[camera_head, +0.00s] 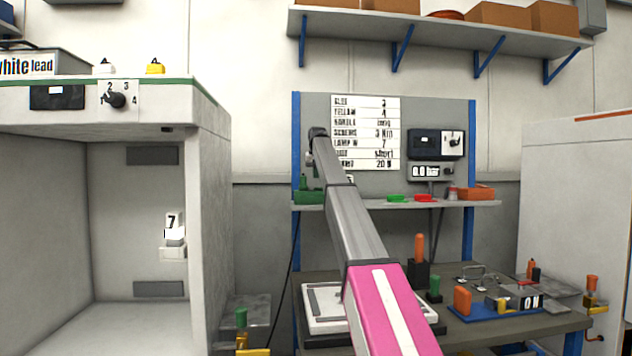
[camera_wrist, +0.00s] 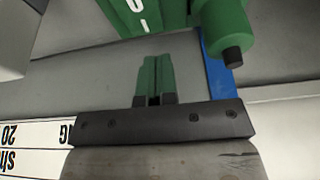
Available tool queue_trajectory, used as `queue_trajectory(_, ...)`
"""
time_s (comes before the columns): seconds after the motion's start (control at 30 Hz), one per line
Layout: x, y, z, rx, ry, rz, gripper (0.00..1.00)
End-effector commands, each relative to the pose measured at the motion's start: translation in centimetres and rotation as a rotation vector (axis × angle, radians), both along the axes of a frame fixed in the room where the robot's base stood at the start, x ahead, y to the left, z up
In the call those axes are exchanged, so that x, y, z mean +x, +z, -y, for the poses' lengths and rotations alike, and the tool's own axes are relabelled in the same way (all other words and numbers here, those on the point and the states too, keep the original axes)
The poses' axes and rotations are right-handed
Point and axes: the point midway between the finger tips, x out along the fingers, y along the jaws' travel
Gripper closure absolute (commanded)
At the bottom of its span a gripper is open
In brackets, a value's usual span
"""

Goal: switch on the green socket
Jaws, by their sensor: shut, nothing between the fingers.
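The green socket (camera_head: 308,197) sits at the left end of the panel's narrow shelf in the head view, with a small green upright part above it. In the wrist view a green block (camera_wrist: 150,14) with white marks, which looks like the socket, is at the top edge, partly cut off. A green round part with a black tip (camera_wrist: 232,54) is beside it. My gripper (camera_wrist: 153,60) shows two green fingers together, shut and empty, pointing toward the block with a visible gap between. In the head view my arm hides detail at its far end.
A printed sign (camera_head: 365,134) and a gauge box (camera_head: 437,144) are on the grey panel. Small green (camera_head: 397,198) and red (camera_head: 423,198) pieces lie along the shelf. A cluttered workbench (camera_head: 480,332) stands below. A white booth (camera_head: 212,230) is at left.

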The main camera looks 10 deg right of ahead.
Motion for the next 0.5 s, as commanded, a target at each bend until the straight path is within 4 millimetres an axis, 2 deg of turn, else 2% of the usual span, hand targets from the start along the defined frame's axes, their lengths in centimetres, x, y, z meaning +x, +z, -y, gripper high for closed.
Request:
queue_trajectory(0.03,0.7,1.4,0.0,0.0,0.0,0.001,1.0)
queue_trajectory(0.2,0.3,5.0,0.0,0.0,0.0,0.001,1.0)
queue_trajectory(0.5,-0.1,9.8,0.0,0.0,0.0,0.0,1.0)
